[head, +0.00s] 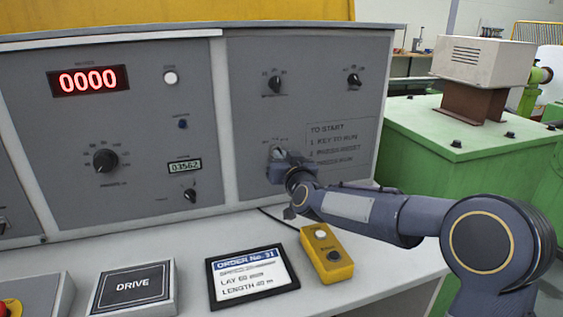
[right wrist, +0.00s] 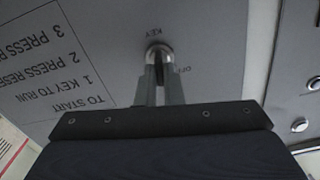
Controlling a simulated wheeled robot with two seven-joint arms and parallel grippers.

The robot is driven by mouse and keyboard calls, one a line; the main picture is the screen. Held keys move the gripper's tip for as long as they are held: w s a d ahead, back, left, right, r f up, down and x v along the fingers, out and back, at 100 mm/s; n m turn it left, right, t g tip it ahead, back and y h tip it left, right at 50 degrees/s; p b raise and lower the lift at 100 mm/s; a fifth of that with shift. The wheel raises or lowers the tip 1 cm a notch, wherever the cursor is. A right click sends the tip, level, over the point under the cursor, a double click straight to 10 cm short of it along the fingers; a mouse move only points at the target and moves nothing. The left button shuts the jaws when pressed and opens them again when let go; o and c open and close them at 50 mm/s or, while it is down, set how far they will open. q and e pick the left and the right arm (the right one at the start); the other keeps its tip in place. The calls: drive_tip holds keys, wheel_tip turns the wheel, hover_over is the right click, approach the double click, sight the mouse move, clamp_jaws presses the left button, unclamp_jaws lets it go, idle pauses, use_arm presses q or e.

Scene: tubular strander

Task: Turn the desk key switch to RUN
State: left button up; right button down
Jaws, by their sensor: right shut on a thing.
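The key switch (right wrist: 158,54) shows in the right wrist view as a round metal piece on the grey panel, with "KEY" and "OFF" lettering beside it. My right gripper (right wrist: 160,82) has its two fingers closed on the key switch. In the head view my right gripper (head: 276,158) is up against the right panel (head: 245,120) and hides most of the switch. I cannot tell which position the key points to. My left gripper is not in view.
A "TO START" list (head: 340,145) is printed right of the switch. On the desk lie a yellow button box (head: 342,268), an order card (head: 285,281) and a DRIVE plate (head: 130,287). Several knobs, including a large one (head: 105,160), and a 0000 display (head: 88,80) are on the left panel.

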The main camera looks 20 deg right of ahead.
drive_tip(key=shift+d+f+m+b, duration=0.1)
drive_tip(key=shift+m+b, duration=1.85)
drive_tip(key=shift+m, duration=1.55)
drive_tip(key=c, duration=1.6)
unclamp_jaws()
drive_tip(key=shift+o, duration=0.2)
drive_tip(key=s, duration=0.8)
drive_tip(key=shift+w+d, duration=0.1)
drive_tip(key=shift+d, duration=0.05)
